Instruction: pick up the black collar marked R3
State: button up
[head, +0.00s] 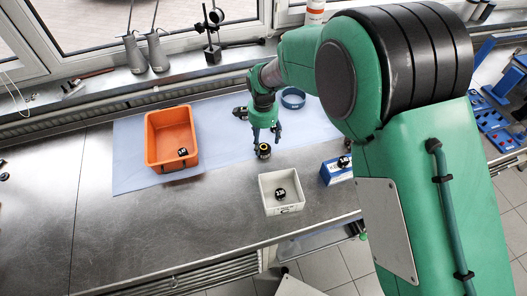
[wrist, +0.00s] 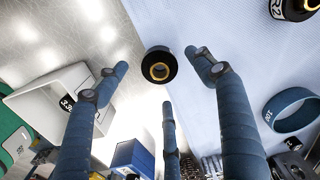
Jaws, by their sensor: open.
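A black collar (wrist: 160,66) with a gold inner ring lies on the table beyond my fingertips in the wrist view. It also shows just below my gripper in the head view (head: 263,152). I cannot read a marking on it. My gripper (head: 266,138) is open and empty above it, its blue-sleeved fingers spread around the collar in the wrist view. I cannot tell how high the fingertips are above it. Another black collar (wrist: 294,8), marked R2, is cut off at the top right of the wrist view.
A white tray (head: 297,208) holding a black round piece stands just in front. A blue box (head: 336,175) with a dark piece on top is to the right. A blue ring (head: 293,98) lies behind. An orange bin (head: 160,163) stands left. Bare metal table (head: 170,225) is clear at front left.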

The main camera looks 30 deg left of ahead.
aim_at(263, 147)
jog(key=shift+f, duration=0.2)
jog(key=shift+f+b, duration=0.45)
jog(key=shift+f, duration=2.05)
jog(key=c, duration=1.7)
jog(key=shift+r, duration=0.1)
jog(key=shift+r+p, duration=0.65)
jog(key=shift+r, duration=4.35)
